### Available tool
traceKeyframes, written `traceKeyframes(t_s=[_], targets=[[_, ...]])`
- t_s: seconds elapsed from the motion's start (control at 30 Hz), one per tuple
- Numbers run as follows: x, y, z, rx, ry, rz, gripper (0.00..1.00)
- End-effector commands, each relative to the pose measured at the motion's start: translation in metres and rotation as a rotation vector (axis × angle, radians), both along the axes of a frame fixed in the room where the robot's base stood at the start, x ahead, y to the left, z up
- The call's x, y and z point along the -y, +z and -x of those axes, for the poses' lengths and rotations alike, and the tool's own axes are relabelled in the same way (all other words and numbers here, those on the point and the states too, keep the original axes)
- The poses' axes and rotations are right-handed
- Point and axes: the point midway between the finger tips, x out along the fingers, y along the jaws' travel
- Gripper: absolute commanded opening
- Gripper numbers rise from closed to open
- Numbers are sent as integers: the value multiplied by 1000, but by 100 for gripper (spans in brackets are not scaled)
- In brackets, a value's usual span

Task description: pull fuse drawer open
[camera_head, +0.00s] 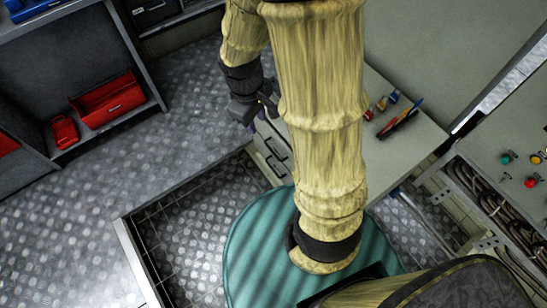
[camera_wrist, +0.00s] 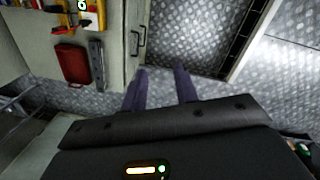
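A pale drawer cabinet (camera_head: 262,158) stands under the bench, with dark bar handles on its front in the head view. The cabinet front also shows in the wrist view (camera_wrist: 132,62), with two dark handles (camera_wrist: 139,40) near the top middle. The drawers look shut; I cannot tell which one is the fuse drawer. My gripper (camera_head: 262,106) is beside the cabinet's upper end, partly hidden by my arm. In the wrist view my gripper (camera_wrist: 160,68) has its two purple fingers spread apart with only floor between them. The fingertips are apart from the handles.
The pale bench top (camera_head: 405,140) carries several hand tools (camera_head: 400,118). A red bin (camera_head: 107,100) sits on a shelf at the left. A control panel with coloured buttons (camera_head: 531,182) is at the right. Metal floor (camera_head: 165,125) left of the cabinet is clear.

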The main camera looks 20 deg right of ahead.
Motion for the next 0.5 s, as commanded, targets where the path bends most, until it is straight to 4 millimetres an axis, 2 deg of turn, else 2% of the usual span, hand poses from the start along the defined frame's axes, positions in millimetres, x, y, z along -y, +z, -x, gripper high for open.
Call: traceKeyframes(t_s=[0.03, 0.5], targets=[[-2, -30, -4, -39, 81, 23, 30], [-6, -182, -39, -409, 810, 224, 30]])
